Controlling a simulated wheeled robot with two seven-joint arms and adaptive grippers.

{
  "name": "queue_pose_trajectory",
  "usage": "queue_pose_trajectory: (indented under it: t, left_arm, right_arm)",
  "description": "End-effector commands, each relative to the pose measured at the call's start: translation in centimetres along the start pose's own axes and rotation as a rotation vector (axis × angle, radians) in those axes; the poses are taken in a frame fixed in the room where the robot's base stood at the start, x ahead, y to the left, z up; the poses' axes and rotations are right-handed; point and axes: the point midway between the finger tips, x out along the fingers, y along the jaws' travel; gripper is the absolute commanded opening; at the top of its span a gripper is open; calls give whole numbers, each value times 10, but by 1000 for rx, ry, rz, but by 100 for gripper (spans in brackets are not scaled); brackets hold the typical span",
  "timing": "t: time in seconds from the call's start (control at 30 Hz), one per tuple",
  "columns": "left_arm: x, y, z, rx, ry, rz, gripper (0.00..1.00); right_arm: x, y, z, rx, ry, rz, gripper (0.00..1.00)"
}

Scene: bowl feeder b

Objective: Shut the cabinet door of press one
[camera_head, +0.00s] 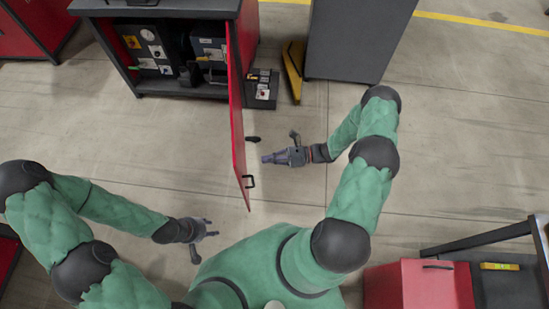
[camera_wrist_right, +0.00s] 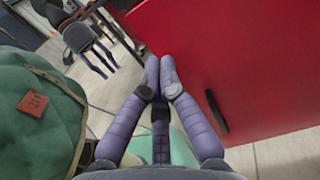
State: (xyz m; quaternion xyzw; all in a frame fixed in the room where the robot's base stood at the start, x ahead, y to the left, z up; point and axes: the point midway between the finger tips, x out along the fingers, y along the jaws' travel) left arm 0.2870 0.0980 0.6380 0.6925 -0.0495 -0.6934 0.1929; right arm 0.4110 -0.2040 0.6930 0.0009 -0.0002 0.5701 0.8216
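The red cabinet door (camera_head: 238,130) stands wide open, swung out toward me from the dark cabinet (camera_head: 180,12). My left gripper (camera_head: 215,227) is left of the door, open and empty.
Inside the cabinet are dark units with switches (camera_head: 152,50). A black control box (camera_head: 263,90) and a yellow piece (camera_head: 294,70) are right of the door. A grey cabinet (camera_head: 358,40) stands behind. A red drawer unit (camera_head: 420,285) is lower right. Floor left of the door is clear.

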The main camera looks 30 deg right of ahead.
Motion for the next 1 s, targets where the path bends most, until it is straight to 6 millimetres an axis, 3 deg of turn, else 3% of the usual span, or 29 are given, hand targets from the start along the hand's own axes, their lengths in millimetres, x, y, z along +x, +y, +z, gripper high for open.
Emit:
queue_pose_trajectory:
  t: [0.2, 0.43, 0.63, 1.0]
  left_arm:
    - [9, -3, 0, 0, 0, 0, 40]
    - [16, -6, -1, 0, 0, 0, 40]
    - [18, -6, -1, 0, 0, 0, 40]
    - [18, -6, -1, 0, 0, 0, 40]
  right_arm:
    - [42, 1, -1, 0, 0, 5, 0]
    - [74, 1, -2, -2, 1, 4, 0]
    - [85, 1, -1, 0, 2, 2, 0]
    - [86, 1, 0, 0, 2, 1, 0]
